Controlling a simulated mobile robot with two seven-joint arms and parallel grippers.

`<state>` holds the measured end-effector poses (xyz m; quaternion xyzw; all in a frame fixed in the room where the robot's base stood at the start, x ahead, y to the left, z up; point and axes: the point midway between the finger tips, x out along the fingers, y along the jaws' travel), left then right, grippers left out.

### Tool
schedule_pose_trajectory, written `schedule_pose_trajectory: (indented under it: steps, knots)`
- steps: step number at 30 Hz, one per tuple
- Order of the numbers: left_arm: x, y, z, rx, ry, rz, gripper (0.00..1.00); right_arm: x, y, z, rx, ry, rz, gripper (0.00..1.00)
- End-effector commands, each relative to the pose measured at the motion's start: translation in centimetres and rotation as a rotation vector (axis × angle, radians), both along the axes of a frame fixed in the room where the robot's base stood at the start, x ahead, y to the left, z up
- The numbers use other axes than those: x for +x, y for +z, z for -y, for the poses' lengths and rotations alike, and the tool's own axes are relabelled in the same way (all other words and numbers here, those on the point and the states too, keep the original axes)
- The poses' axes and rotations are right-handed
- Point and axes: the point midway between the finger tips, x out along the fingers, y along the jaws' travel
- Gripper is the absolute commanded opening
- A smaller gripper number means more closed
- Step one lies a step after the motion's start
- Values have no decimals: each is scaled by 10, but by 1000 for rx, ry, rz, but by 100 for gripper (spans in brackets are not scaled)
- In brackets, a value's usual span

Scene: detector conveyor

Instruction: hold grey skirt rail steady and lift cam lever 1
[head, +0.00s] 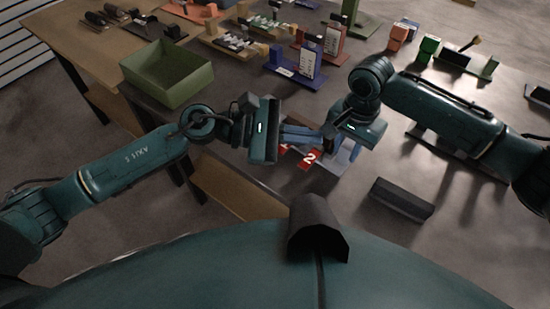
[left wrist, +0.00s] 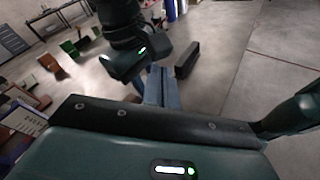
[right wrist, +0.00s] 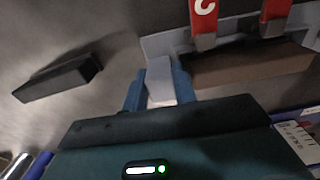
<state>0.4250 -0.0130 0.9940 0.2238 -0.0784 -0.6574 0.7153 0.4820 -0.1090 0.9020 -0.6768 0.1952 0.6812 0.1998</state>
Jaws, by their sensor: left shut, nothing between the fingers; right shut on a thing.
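Two red tags, 1 (head: 284,149) and 2 (head: 309,158), show below my left gripper's fingers in the head view. Cam lever 1 itself is hard to make out there. Two red lever tags (right wrist: 203,10) (right wrist: 275,8) also show at the top of the right wrist view. My left gripper (head: 318,138) is shut and empty, its blue fingers just above the tags; they also show in the left wrist view (left wrist: 162,85). My right gripper (right wrist: 160,90) is shut on the grey skirt rail (right wrist: 159,78), whose upright piece sits between its blue fingers.
A black bar (head: 402,199) lies on the grey surface right of the work. A green bin (head: 168,72) stands at the left. A blue stand (head: 296,70) and several small fixtures fill the back. A brown block (right wrist: 250,68) lies beside the rail.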

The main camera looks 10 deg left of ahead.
Motion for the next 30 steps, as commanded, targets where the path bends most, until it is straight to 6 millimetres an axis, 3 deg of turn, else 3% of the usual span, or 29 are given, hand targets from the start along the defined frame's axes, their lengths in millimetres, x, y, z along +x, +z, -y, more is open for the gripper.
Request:
schedule_pose_trajectory:
  steps: [3, 7, 15, 21, 30]
  knots:
    - [-9, 9, -8, -167, 162, -54, 0, 2, -2, 5, -11, -12, 5, 0]
    - [-12, -1, -30, -261, 385, -142, 0, 2, -2, 6, -12, -12, 4, 0]
    - [-32, -55, -86, -212, 807, -358, 0, 2, -2, 4, -9, -8, 3, 0]
    - [-51, -83, -109, -123, 948, -448, 0, 1, -2, 3, -7, -6, 2, 0]
    - [-54, -88, -113, -103, 972, -464, 0, 1, -1, 3, -6, -5, 3, 0]
